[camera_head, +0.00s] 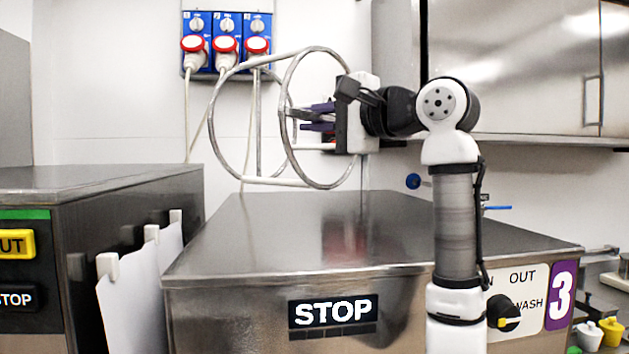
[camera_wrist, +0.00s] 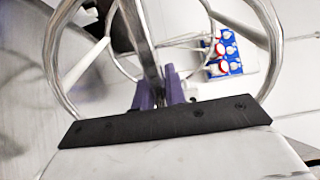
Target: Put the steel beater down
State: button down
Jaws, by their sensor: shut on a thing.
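The steel beater (camera_head: 285,182) is a frame of two large metal rings joined by straight bars. My gripper (camera_head: 305,117) is shut on a bar of it and holds it sideways, above the steel top of the machine marked 3 (camera_head: 300,235). The beater's lowest edge appears a little above that top, though the exact gap is hard to judge. In the wrist view, the purple fingers of my gripper (camera_wrist: 160,90) close around a metal bar of the beater (camera_wrist: 135,30), and its rings curve to both sides. The exact contact is partly hidden.
The machine's top is bare around the beater. Another steel machine (camera_head: 95,180) stands at the left, with a white sheet (camera_head: 145,285) hung on its side. Blue sockets with red plugs (camera_head: 226,45) are on the back wall. A steel cabinet (camera_head: 520,70) hangs at the upper right.

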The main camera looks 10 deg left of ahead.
aim_at(322, 181)
notch_tip(322, 181, down, 10)
jog(key=p, duration=0.1)
jog(key=shift+r, duration=0.25)
jog(key=shift+f, duration=0.15)
jog(key=c, duration=1.5)
grip_release()
jog(key=shift+o, duration=0.2)
jog(key=b+v, duration=0.4)
jog(key=v, duration=0.8)
jog(key=shift+s+d, duration=0.1)
